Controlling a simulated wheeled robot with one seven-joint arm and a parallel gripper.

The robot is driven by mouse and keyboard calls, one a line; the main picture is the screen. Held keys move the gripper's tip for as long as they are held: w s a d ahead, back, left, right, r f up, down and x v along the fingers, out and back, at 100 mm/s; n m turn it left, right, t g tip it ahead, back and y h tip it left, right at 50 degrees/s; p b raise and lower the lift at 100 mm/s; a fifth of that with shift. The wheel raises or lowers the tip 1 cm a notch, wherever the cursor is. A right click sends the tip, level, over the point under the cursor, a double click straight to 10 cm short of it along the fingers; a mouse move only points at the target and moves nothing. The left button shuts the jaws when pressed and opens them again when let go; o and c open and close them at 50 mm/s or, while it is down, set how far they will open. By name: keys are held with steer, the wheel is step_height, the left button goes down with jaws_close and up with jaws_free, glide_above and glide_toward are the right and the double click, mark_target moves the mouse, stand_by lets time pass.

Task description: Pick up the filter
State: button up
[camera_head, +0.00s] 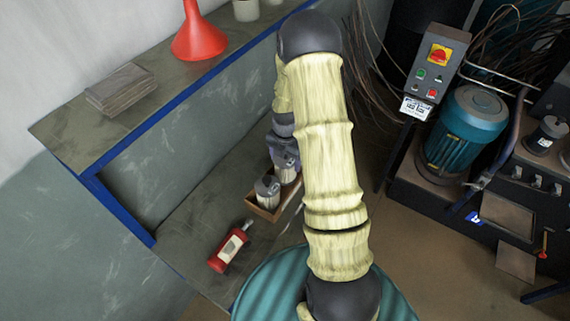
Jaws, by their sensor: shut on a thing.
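My gripper (286,164) shows at the far end of my arm, small and partly hidden by the arm. It is shut on a metallic cylindrical filter (288,177), whose lower part shows just below the fingers. The filter is upright at the right side of a small brown tray (262,212); I cannot tell if it touches the tray floor. A second, similar canister (267,192) with a dark top stands in the tray to the left, apart from the fingers.
A red bottle (229,247) lies on the lower grey shelf left of the tray. The upper shelf (150,105) with a blue edge holds a red funnel (200,38) and a stack of flat pieces (120,88). A teal motor (465,130) and control box stand at right.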

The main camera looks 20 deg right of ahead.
step_height(320, 180, up, 8)
steer(key=shift+f+b, duration=0.15)
steer(key=shift+b, duration=0.2)
stand_by(0.4)
